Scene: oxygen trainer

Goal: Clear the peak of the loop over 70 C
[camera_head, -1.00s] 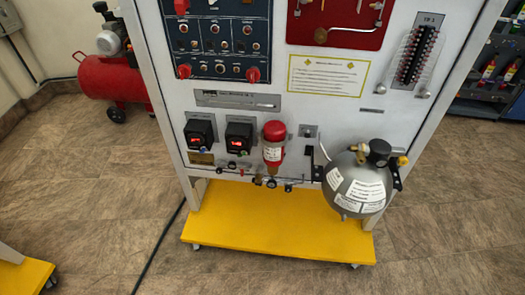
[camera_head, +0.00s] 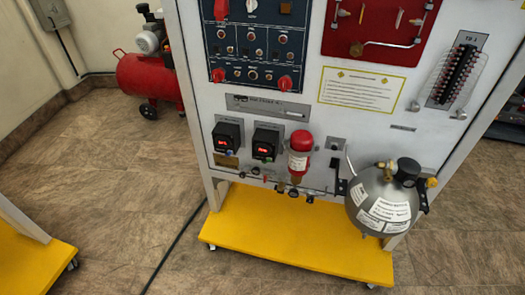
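The white trainer panel (camera_head: 300,112) stands upright on a yellow wheeled base (camera_head: 290,235). Two black controllers with red lit displays sit low on it: the left controller (camera_head: 228,137) and the right controller (camera_head: 265,145). Their digits are too small to read. A red cylinder (camera_head: 300,150) is mounted right of them, above a row of small valves and fittings (camera_head: 290,191). A grey round tank (camera_head: 383,203) with a brass fitting is at the lower right. A dark blue switch panel (camera_head: 255,45) with red knobs is above. Neither of my grippers shows.
A red compressor (camera_head: 150,75) stands on the floor at the back left. Another yellow base (camera_head: 30,258) is at the lower left. A dark cable (camera_head: 178,240) crosses the floor. The tiled floor (camera_head: 120,180) left of the trainer is mostly clear.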

